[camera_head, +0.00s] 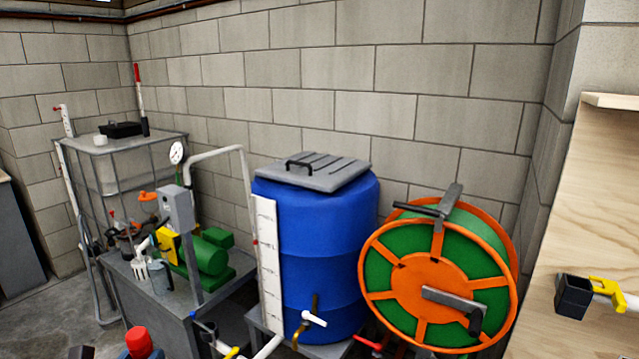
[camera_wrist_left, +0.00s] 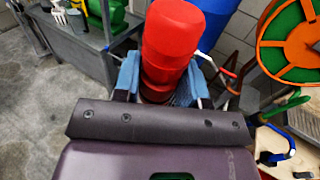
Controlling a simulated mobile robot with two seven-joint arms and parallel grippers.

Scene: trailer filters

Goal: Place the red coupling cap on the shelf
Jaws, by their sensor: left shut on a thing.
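The red coupling cap (camera_head: 139,341) shows at the bottom edge of the head view, left of the middle. In the left wrist view the cap (camera_wrist_left: 172,40) stands upright between the blue fingers of my left gripper (camera_wrist_left: 160,82). That gripper is shut on its lower part and holds it up in front of the grey bench. In the head view only a little of the gripper shows under the cap. My right gripper is not in view. I cannot pick out a shelf with certainty.
A grey bench (camera_head: 160,309) carries a green pump (camera_head: 207,257). A blue barrel (camera_head: 312,235) with a grey lid and an orange and green hose reel (camera_head: 430,270) stand to its right. A pale wooden panel (camera_head: 600,200) with a black and yellow fitting is at the right edge.

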